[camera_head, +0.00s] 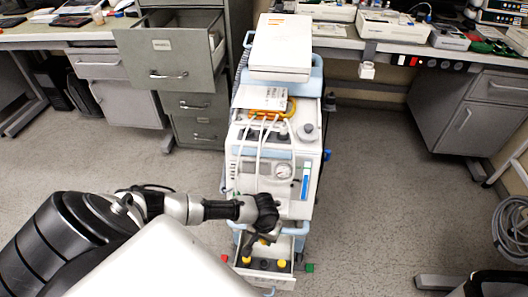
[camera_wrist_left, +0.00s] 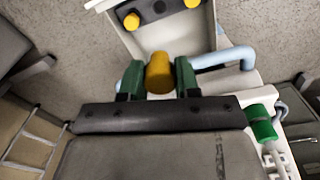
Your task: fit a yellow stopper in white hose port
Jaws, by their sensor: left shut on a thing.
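My left gripper (camera_head: 262,238) is in front of the lower part of the white pump machine (camera_head: 252,180), just above its open drawer (camera_head: 262,279). In the left wrist view its green fingers (camera_wrist_left: 159,78) are shut on a yellow stopper (camera_wrist_left: 159,73). Other yellow stoppers show in the drawer, one at left (camera_head: 246,261) and one at right (camera_head: 283,264); the left wrist view also shows a yellow stopper (camera_wrist_left: 132,20) on a dark strip. White hoses (camera_head: 262,140) hang down the machine's front. I cannot pick out the white hose port. My right gripper is not in view.
A grey cabinet with an open drawer (camera_head: 170,60) stands behind left of the machine. Benches with devices line the back. A light blue bar (camera_wrist_left: 225,58) is close to the held stopper. Open floor (camera_head: 380,200) lies right of the machine; a coiled hose (camera_head: 512,230) hangs far right.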

